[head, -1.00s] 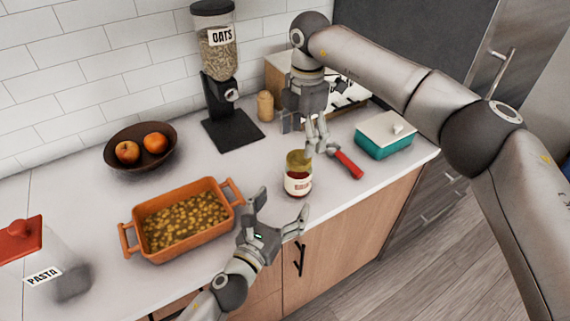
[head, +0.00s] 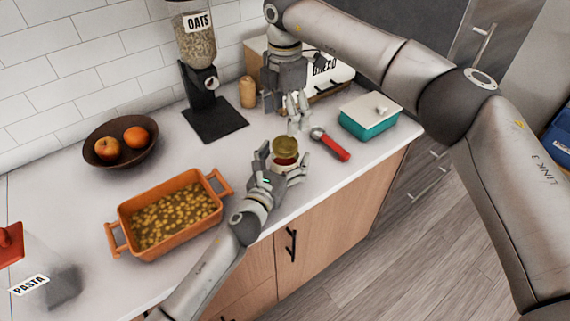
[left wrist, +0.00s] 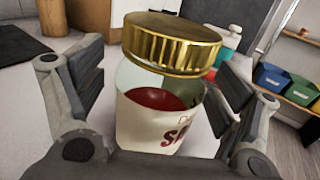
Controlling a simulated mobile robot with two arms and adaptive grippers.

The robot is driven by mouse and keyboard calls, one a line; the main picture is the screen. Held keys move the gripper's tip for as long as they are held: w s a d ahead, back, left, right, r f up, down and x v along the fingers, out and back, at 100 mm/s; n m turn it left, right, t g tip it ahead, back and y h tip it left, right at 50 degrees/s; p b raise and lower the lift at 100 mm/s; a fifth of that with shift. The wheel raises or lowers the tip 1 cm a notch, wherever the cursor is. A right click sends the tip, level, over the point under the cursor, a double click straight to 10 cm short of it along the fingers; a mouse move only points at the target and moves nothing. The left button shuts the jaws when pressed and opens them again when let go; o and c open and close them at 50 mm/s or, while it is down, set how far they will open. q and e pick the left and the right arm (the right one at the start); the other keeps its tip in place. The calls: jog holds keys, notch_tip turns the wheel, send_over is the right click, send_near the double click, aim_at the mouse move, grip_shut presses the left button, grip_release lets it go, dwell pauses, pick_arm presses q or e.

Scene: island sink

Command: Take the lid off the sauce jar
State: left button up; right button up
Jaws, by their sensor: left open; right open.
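The sauce jar (head: 286,159) stands upright on the counter near its front edge. It is glass with red sauce inside and a pale label (left wrist: 165,125). Its gold lid (head: 285,145) is on top; the lid also fills the upper middle of the left wrist view (left wrist: 172,43). My left gripper (head: 282,163) is open, with its fingers on either side of the jar body, below the lid. In the left wrist view a gap shows at the left finger; contact at the right is unclear. My right gripper (head: 287,117) is open and empty, just behind and above the lid.
A red-handled utensil (head: 335,148) lies right of the jar, with a teal butter dish (head: 368,122) beyond. An orange baking dish (head: 170,218) is at left. The oats dispenser (head: 208,110), wooden shaker (head: 247,92) and bread box (head: 333,70) stand behind.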

aim_at(285, 143)
pick_arm(q)
jog(key=shift+w, duration=0.1)
jog(key=c, duration=1.6)
grip_shut()
pick_arm(e)
jog(key=m, duration=0.8)
jog(key=shift+m, duration=0.4)
jog(key=shift+f, duration=4.05)
